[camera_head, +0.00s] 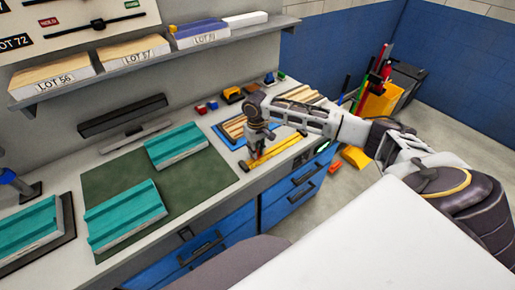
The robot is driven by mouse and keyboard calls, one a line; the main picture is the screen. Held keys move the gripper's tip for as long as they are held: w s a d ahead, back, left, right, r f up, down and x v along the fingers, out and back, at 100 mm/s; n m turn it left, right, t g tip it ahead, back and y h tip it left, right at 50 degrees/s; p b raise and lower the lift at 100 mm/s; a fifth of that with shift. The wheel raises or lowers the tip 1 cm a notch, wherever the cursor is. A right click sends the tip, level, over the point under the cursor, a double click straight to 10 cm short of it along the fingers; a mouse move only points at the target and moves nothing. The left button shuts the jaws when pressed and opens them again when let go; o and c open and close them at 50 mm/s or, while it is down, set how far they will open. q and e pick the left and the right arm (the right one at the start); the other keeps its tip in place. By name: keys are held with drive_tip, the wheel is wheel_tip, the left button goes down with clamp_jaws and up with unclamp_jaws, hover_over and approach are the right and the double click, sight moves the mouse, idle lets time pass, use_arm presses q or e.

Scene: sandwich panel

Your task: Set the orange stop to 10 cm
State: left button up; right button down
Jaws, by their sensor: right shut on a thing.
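A yellow ruler (280,151) lies along the front edge of the bench, right of the green mat. My right gripper (256,154) points down at the left part of the ruler, its arm reaching in from the right. It is shut on the orange stop, which its fingers mostly hide. The ruler's marks are too small to read, so I cannot tell where the stop stands on the scale. My left gripper is not in view.
Teal panels (176,144) lie on and beside the green mat (200,176). A blue-edged tray (222,135) with wooden strips is behind my right gripper. A shelf (150,62) with labelled lots runs above. A white surface (370,245) fills the lower right.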

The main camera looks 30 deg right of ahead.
drive_tip(key=shift+s+a+r+p, duration=0.15)
drive_tip(key=shift+a+p, duration=0.75)
drive_tip(key=shift+a, duration=1.2)
drive_tip(key=c, duration=1.3)
unclamp_jaws()
drive_tip(key=shift+a, duration=0.15)
drive_tip(key=shift+r, duration=5.9)
